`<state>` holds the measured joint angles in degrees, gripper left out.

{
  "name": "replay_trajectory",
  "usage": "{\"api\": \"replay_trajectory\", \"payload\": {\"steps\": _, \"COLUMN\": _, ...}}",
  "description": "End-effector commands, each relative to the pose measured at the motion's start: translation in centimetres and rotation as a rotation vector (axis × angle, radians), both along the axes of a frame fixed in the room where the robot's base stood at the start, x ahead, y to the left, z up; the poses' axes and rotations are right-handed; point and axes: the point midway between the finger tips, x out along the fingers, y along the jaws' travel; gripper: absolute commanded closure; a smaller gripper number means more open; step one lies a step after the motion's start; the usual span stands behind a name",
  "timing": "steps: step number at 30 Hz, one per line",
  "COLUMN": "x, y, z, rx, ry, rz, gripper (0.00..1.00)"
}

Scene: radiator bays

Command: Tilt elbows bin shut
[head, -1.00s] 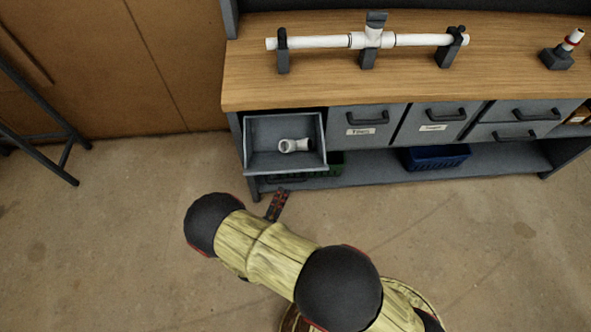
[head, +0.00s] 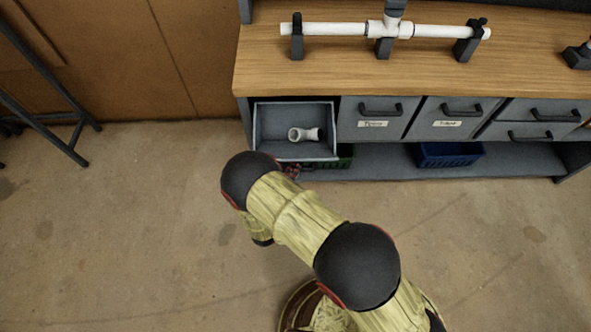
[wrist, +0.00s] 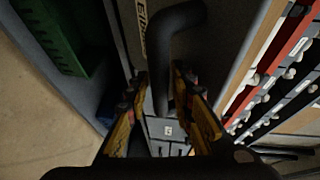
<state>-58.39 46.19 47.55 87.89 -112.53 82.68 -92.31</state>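The elbows bin (head: 265,140) is tilted out at the left end of the bench front, with a white pipe elbow (head: 304,134) lying inside. In the wrist view the bin's front (wrist: 225,40) carries a partly visible label and a dark bar handle (wrist: 160,50). My gripper (wrist: 160,88) is open, its two fingers apart, one on each side of the handle's line; I cannot tell whether they touch it. In the head view my gripper (head: 292,171) is mostly hidden behind my arm, close below the bin's front.
Shut bins (head: 372,122) with handles stand to the right of it. A green crate (wrist: 55,35) and a blue crate (head: 448,155) sit on the lower shelf. A white pipe (head: 440,31) rests in clamps on the worktop. The floor in front is open.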

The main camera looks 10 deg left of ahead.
Motion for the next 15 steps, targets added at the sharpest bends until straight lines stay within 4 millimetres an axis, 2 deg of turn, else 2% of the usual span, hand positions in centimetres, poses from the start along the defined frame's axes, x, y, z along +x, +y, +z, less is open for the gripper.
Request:
{"api": "replay_trajectory", "payload": {"steps": 5, "x": 0.01, "y": 0.01, "z": 0.03, "rx": 0.0, "ry": 0.0, "rz": 0.0, "gripper": 0.76}}
{"api": "replay_trajectory", "payload": {"steps": 15, "x": -0.02, "y": -0.01, "z": 0.0, "rx": 0.0, "ry": 0.0, "rz": 0.0, "gripper": 0.95}}
